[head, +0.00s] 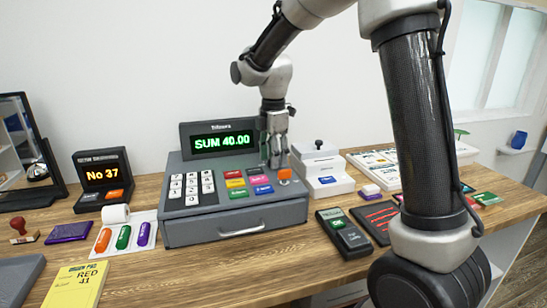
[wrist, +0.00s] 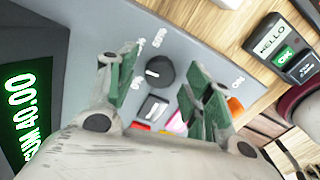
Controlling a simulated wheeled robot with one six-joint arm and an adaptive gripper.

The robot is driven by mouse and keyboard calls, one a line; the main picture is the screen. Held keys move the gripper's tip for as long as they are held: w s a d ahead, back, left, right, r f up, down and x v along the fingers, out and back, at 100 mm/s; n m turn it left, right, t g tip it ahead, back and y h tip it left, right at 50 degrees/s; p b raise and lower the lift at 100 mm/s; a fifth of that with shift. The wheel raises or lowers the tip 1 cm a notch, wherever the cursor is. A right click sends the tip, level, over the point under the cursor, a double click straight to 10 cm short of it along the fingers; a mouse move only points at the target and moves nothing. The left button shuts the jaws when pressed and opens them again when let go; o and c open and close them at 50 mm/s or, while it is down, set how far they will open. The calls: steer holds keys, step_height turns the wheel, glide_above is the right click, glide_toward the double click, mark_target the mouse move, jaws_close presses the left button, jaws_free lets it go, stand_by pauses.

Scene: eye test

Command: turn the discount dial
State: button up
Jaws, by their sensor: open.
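In the wrist view a round black dial (wrist: 159,72) with a white mark sits on the grey top of the cash register (wrist: 88,30). Small white percent markings are printed near it. My gripper (wrist: 162,62) is open, one finger on each side of the dial in this view, with nothing held. I cannot tell whether a finger touches the dial. In the head view my gripper (head: 275,155) points down over the right rear of the register (head: 215,225), and the dial is not clearly visible there. The green display (head: 221,142) reads SUM 40.00.
Coloured keys (head: 248,183) and an orange button (head: 285,174) lie close to my gripper on the register. A white box with a black knob (head: 319,165) stands right of it. A card terminal (head: 343,235) lies in front right. A No 37 display (head: 103,175) stands left.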

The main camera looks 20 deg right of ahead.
steer(key=shift+f, duration=0.3)
steer(key=shift+c, duration=0.2)
steer(key=c, duration=1)
